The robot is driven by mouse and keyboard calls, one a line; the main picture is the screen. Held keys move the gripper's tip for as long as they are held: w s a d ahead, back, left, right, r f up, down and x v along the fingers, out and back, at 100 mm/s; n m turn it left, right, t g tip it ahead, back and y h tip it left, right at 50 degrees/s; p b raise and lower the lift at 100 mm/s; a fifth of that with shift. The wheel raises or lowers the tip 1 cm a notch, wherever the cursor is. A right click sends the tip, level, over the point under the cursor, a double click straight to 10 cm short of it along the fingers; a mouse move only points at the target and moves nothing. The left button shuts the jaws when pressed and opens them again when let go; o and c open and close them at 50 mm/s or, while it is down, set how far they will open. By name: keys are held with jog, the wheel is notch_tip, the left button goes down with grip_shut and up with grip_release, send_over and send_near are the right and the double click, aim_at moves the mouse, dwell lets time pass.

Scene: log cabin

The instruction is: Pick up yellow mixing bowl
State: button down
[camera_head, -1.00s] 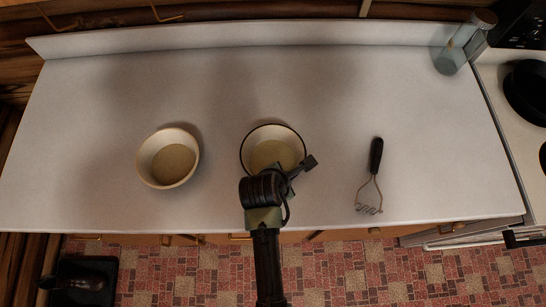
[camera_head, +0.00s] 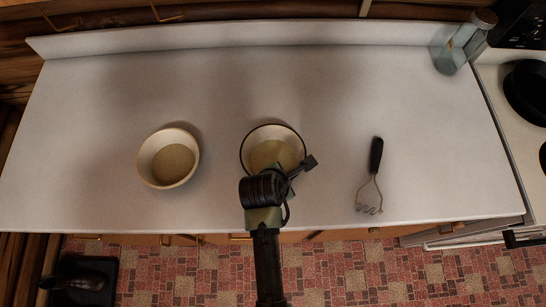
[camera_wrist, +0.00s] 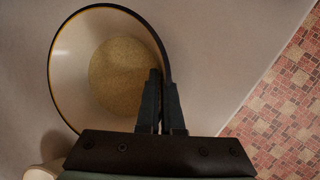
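A round bowl with a dark rim (camera_head: 273,129), a pale wall and a yellowish bottom sits on the white counter, near its front edge. It fills the left of the wrist view (camera_wrist: 85,40), where a thin yellow line shows along its rim. I take it as the yellow mixing bowl. My gripper (camera_wrist: 161,80) is at the bowl's near side, with one finger inside the wall and the other outside. The fingers are close together with the rim pinched between them. In the head view my wrist hides the bowl's near part and the fingertips.
A cream bowl (camera_head: 155,146) without a dark rim stands to the left. A black-handled masher (camera_head: 376,157) lies to the right. A glass jar (camera_head: 452,58) stands at the back right, near the stove. The counter (camera_head: 250,80) behind the bowls is clear.

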dwell(0.5)
notch_tip(320, 180, up, 10)
jog(key=shift+b, duration=0.4)
jog(key=shift+r, duration=0.1)
jog(key=shift+w, duration=0.15)
dwell(0.6)
